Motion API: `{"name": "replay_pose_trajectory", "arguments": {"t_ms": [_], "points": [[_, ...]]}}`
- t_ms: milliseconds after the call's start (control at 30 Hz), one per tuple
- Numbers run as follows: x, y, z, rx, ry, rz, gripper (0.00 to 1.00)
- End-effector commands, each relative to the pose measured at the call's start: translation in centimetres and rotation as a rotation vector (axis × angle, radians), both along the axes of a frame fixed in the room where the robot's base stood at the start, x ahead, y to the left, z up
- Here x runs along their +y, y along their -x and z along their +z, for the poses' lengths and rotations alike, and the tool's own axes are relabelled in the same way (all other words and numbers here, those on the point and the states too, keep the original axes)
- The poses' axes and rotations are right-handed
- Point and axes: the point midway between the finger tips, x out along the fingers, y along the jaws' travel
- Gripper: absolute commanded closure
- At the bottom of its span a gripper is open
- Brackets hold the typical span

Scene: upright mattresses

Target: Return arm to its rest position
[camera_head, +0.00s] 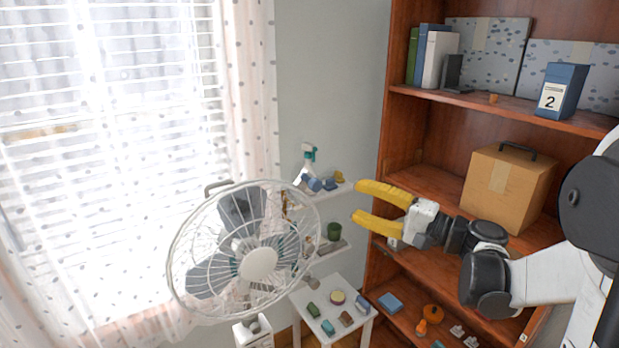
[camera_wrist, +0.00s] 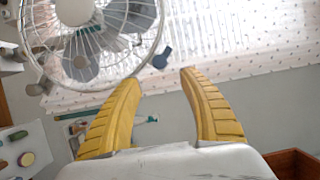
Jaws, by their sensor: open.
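My gripper (camera_head: 357,202) has two yellow fingers and is open, with nothing between them. In the head view it is held in the air in front of the wooden shelf unit, pointing left toward the fan. In the wrist view my gripper (camera_wrist: 158,75) shows its fingers spread apart, with the fan and the curtained window beyond. My arm comes in from the right edge of the head view and is bent at the elbow.
A white fan (camera_head: 258,263) stands left of my gripper. A brown shelf unit (camera_head: 400,150) holds a cardboard box (camera_head: 507,186) and a blue box marked 2 (camera_head: 560,91). A small white table (camera_head: 361,332) with several small items stands below. A window (camera_head: 100,130) fills the left.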

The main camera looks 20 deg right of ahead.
Motion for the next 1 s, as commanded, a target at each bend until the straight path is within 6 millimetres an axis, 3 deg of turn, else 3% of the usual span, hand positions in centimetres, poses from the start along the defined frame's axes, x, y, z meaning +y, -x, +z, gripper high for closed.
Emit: {"name": "replay_pose_trajectory", "arguments": {"t_ms": [167,267,400,467,600,700,833,1000], "points": [[2.5,0.6,-2.4,0.052,0.08,0.018,0.5],[6.2,2.2,-6.7,0.136,0.233,0.048,0.5],[10.7,7.0,-14.6,0.25,0.556,0.097,0.5],[11.6,9.5,-17.8,0.28,0.707,0.117,0.5],[11.5,15.0,-24.1,0.298,1.06,0.15,0.5],[10.4,18.0,-27.2,0.276,1.279,0.166,0.5],[8.8,20.2,-29.2,0.235,1.48,0.173,0.5],[7.8,21.0,-29.8,0.206,1.587,0.174,0.5]]}}
